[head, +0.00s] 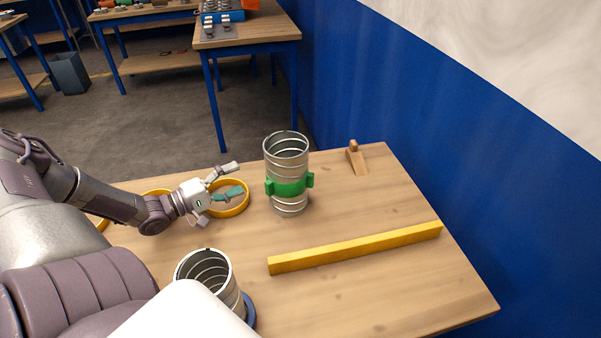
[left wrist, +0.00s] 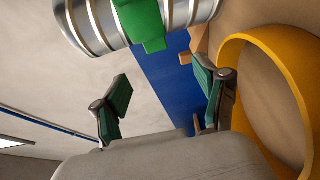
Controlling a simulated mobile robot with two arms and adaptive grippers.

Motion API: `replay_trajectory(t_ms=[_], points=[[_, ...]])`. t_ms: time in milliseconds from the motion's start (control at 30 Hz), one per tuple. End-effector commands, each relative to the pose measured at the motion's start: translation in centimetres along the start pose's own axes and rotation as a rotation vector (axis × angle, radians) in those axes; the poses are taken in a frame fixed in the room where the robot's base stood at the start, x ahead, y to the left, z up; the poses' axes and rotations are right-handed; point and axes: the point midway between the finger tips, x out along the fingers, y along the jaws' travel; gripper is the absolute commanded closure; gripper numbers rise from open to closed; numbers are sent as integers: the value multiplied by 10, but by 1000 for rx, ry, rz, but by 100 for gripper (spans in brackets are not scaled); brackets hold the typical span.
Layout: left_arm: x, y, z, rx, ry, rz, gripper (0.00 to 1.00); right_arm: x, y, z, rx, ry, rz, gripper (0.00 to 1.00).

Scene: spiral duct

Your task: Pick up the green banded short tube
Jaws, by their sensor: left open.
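The green banded short tube (head: 287,165) stands upright on the wooden table in the head view. It is ribbed metal with an open top and a green band (head: 289,187) with side tabs around its lower middle. My left gripper (head: 233,181) is open and empty, to the left of the tube and apart from it, over a yellow ring. In the left wrist view the tube (left wrist: 182,14) shows at the top, beyond the open fingers of the left gripper (left wrist: 168,100). My right gripper is not in view.
The yellow ring (head: 246,205) lies under the left gripper. A second metal tube (head: 207,266) stands in a blue ring (head: 250,312) at the front. A yellow bar (head: 355,249) lies on the right, a wooden wedge (head: 357,160) behind. Table space right of the tube is clear.

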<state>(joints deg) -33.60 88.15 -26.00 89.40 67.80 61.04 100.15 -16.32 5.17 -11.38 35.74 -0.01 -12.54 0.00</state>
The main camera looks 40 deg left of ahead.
Motion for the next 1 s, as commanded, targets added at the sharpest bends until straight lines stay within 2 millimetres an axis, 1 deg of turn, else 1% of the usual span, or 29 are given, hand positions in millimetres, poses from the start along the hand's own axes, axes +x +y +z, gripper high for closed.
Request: replay_trajectory(t_ms=[33,133,200,333,433,567,667,800,1000], points=[[10,-3,0,-1,1,7,27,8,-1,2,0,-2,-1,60],[31,-4,0,0,1,9,27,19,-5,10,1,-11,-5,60],[45,-3,0,1,1,9,27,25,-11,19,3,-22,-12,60],[64,-2,0,1,0,8,27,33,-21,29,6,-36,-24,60],[72,0,0,1,0,5,27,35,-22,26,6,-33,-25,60],[80,1,-1,2,0,6,27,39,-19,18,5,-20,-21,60],[93,3,-2,2,1,9,27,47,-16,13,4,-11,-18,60],[111,6,-3,1,1,10,27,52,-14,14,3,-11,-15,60],[125,6,-3,2,0,5,27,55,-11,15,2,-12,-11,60]])
